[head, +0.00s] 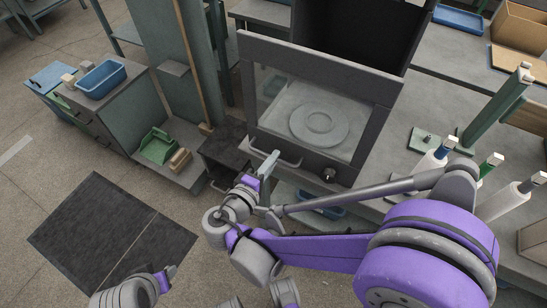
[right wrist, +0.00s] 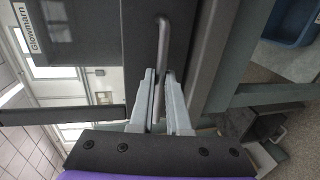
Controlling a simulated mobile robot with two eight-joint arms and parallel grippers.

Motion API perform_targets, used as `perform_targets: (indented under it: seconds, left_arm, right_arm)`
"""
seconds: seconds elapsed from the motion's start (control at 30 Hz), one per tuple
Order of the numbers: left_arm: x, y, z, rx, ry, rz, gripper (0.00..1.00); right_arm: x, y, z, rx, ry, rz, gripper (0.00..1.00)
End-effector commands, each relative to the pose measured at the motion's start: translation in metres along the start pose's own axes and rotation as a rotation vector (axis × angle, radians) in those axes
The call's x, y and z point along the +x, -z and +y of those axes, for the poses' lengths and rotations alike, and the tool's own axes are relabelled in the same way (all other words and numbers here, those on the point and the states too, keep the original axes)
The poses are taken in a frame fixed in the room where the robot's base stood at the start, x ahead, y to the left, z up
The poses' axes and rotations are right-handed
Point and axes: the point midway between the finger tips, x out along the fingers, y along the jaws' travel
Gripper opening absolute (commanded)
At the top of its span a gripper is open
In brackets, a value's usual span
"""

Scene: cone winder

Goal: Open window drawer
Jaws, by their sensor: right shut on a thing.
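The window drawer (head: 318,60) is a dark grey frame around a clear pane at the middle of the head view. A round grey plate (head: 320,124) shows through the pane. A pale bar handle (head: 287,160) runs along its lower front edge. My right gripper (head: 266,168) is at this handle. In the right wrist view, my right gripper (right wrist: 162,98) is shut on the handle (right wrist: 162,40), with one finger on each side of the bar. I cannot tell how far the drawer is out. My left gripper (head: 169,272) is low at the left, away from the drawer; its finger gap is unclear.
A dark knob (head: 328,175) sits right of the handle. White cones (head: 432,158) stand on pegs at the right. A cabinet with a blue tray (head: 101,79) stands at the left. A dark mat (head: 95,225) lies on open floor.

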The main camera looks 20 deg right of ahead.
Motion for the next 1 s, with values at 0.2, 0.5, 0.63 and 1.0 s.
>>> perform_targets:
  seconds: [0.2, 0.5, 0.63, 1.0]
  left_arm:
    - [0.000, 0.000, 0.000, 0.000, 0.000, 0.000, 0.50]
    - [0.000, 0.000, 0.000, 0.000, 0.000, 0.000, 0.50]
    - [-0.001, 0.000, 0.000, 0.000, 0.000, 0.000, 0.50]
    - [-0.007, 0.003, 0.000, 0.000, 0.000, 0.002, 0.50]
  right_arm:
    - [0.000, 0.000, 0.000, 0.000, 0.000, -0.001, 0.38]
    - [0.000, 0.000, 0.000, 0.000, 0.000, 0.000, 0.43]
    - [-0.008, 0.001, 0.000, 0.000, 0.001, 0.003, 0.43]
    - [-0.079, 0.002, 0.000, 0.000, 0.001, 0.006, 0.43]
